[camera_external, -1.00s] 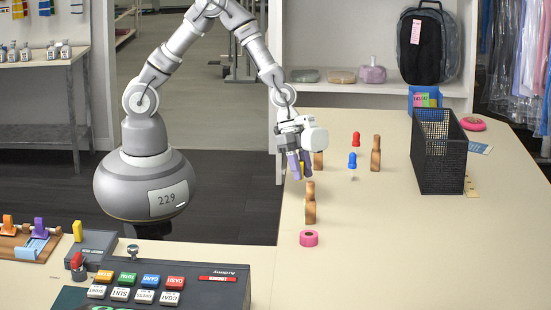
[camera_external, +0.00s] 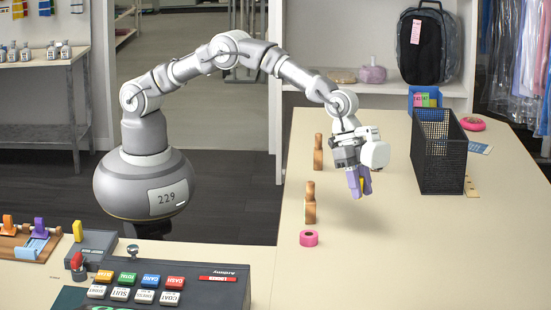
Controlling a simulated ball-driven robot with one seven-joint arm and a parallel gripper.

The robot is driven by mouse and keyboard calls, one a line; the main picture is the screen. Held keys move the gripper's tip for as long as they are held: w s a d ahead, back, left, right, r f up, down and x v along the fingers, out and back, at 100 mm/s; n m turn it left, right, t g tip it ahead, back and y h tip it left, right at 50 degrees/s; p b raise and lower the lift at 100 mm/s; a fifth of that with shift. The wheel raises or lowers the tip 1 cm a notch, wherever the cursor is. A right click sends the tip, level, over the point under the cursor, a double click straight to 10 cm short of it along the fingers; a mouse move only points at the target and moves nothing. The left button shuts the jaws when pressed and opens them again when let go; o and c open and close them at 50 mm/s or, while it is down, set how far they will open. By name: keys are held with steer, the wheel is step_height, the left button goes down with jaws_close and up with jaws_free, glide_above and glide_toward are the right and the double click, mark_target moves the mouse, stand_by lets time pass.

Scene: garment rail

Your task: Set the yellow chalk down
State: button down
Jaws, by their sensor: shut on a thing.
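My gripper (camera_external: 360,186) is over the right-hand table (camera_external: 420,250), a little above its surface, with its fingers pointing down. It is shut on the yellow chalk (camera_external: 362,185), which shows as a small yellow patch between the fingers. Most of the chalk is hidden by the fingers. A faint shadow lies on the table beneath the gripper.
Two brown wooden pieces (camera_external: 318,152) and (camera_external: 310,204) stand left of my gripper. A pink tape roll (camera_external: 309,238) lies in front of them. A black mesh basket (camera_external: 440,160) stands to the right. The table front and right of the gripper is clear.

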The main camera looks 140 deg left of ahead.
mark_target(363, 237)
step_height(363, 237, down, 10)
steer(key=shift+r+b, duration=0.25)
steer(key=shift+b, duration=0.85)
steer(key=shift+f, duration=0.15)
steer(key=c, duration=0.9)
jaws_free()
steer(key=shift+r, duration=0.25)
steer(key=p+v, duration=0.2)
steer(key=v, duration=0.9)
steer(key=shift+s+r, duration=0.25)
steer(key=shift+r, duration=0.1)
